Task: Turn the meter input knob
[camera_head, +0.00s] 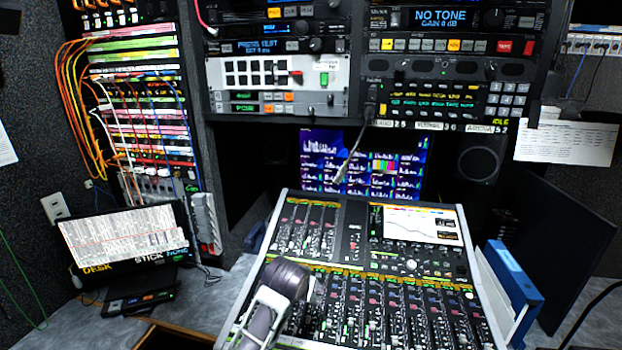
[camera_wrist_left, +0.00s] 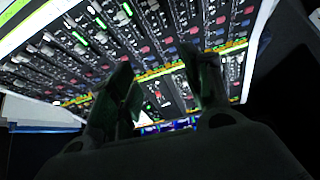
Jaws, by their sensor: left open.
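I cannot read a label that picks out the meter input knob. One black knob (camera_head: 493,18) sits right of the "NO TONE" display (camera_head: 441,19) in the upper right rack. Another dark knob (camera_head: 316,45) sits right of a blue-lit display in the middle rack. My left gripper (camera_wrist_left: 160,68) is open, its two fingers apart with nothing seen between them. In the head view my left wrist (camera_head: 287,278) is over the left part of the mixing console (camera_head: 355,250), and its fingertips are hard to make out. The wrist view shows the console's faders beyond the fingers. My right gripper is not in view.
A patch bay (camera_head: 140,100) with orange and white cables stands at the left. A monitor (camera_head: 360,160) is behind the console. A small tilted screen (camera_head: 125,238) is at the left.

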